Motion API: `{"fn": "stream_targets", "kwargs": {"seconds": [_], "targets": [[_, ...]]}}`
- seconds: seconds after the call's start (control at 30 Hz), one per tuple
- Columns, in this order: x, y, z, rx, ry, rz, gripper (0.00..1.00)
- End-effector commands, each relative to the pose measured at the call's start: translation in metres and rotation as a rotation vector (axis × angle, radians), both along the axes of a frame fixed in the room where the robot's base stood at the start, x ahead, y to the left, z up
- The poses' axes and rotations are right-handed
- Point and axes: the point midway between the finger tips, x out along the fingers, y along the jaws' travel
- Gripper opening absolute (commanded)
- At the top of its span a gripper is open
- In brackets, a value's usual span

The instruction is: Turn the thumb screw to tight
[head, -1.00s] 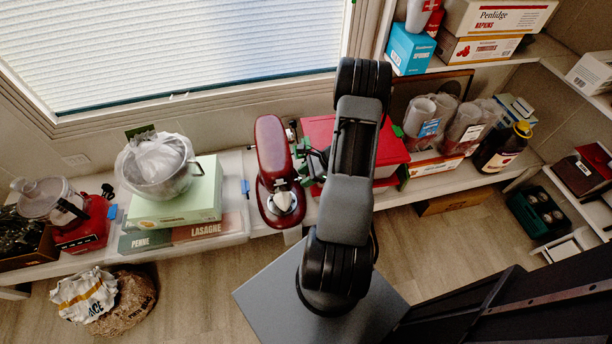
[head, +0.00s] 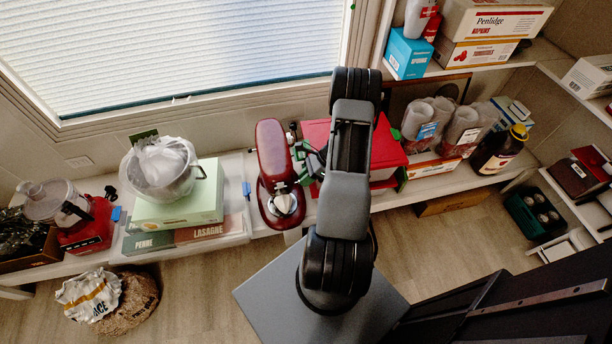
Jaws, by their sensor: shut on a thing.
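A dark red stand mixer (head: 272,150) stands on the shelf below the window, its head pointing toward me above a pale bowl (head: 284,204). A small dark knob (head: 291,138) shows on the mixer's right side. My gripper (head: 301,160), with green fingers, is at the mixer's right side and shut on a small part there. That part appears to be the thumb screw, but the fingers hide it and its turn cannot be read.
The red box (head: 318,132) stands close on the mixer's right. A pale green box (head: 180,207) with a wrapped metal pot (head: 158,172) is on the left. Clear containers (head: 426,118) and a dark bottle (head: 497,150) stand farther right. The floor in front is partly open.

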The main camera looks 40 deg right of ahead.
Motion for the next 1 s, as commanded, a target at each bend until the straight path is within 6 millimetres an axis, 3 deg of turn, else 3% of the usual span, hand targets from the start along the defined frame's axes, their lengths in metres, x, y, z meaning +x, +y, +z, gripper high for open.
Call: {"fn": "stream_targets", "kwargs": {"seconds": [0.37, 0.4, 0.6, 1.0], "targets": [[-0.0001, 0.0004, -0.0003, 0.012, 0.027, 0.002, 0.0], [-0.0001, 0.0004, -0.0002, 0.011, 0.026, 0.002, 0.24], [0.0, 0.0, -0.0003, 0.011, 0.026, 0.001, 0.43], [-0.0011, -0.0083, 0.008, 0.009, 0.023, -0.001, 0.46]]}}
